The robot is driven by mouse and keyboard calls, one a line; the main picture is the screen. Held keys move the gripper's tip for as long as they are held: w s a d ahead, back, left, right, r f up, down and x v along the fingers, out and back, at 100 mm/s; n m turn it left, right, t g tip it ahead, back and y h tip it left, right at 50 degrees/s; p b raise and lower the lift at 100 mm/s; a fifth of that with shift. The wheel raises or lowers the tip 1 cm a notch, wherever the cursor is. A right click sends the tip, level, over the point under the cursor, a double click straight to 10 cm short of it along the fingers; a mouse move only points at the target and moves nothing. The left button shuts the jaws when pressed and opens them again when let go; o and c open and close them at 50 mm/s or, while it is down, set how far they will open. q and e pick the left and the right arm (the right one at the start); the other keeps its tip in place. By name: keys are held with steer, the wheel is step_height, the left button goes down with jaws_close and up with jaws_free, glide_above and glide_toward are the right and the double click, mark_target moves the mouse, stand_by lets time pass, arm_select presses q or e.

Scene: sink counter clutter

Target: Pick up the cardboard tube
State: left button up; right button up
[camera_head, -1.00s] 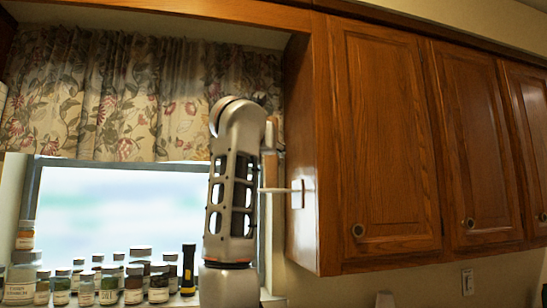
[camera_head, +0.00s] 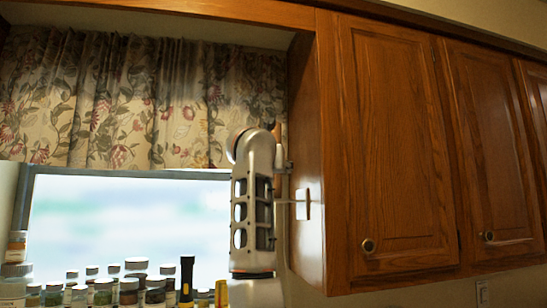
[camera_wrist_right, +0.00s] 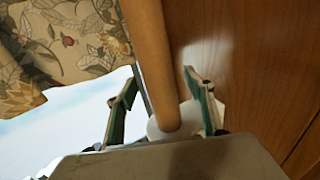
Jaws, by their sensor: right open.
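The cardboard tube (camera_wrist_right: 148,50) is a plain brown cylinder in the right wrist view. It runs from the top edge down between my fingers to a white round end piece (camera_wrist_right: 160,131). My right gripper (camera_wrist_right: 160,86) is open, with one green-padded finger on each side of the tube. A gap shows on both sides, so it is not gripped. In the head view my right arm stands before the window's right edge and hides most of the tube; a small brown piece beside the arm may be part of it. My left gripper is not in view.
The wooden cabinet (camera_head: 395,150) stands close on the right, with a white bracket (camera_head: 303,204) on its side. A floral curtain (camera_head: 110,100) hangs over the window. Several jars (camera_head: 130,284) and a dark flashlight (camera_head: 187,278) line the sill below.

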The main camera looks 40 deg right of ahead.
steer(key=shift+w+d, duration=0.4)
steer(key=shift+d, duration=0.2)
steer(key=c, duration=0.8)
step_height(320, 180, up, 7)
steer(key=shift+a+r, duration=0.1)
steer(key=shift+r, duration=1.4)
steer(key=shift+s, duration=0.1)
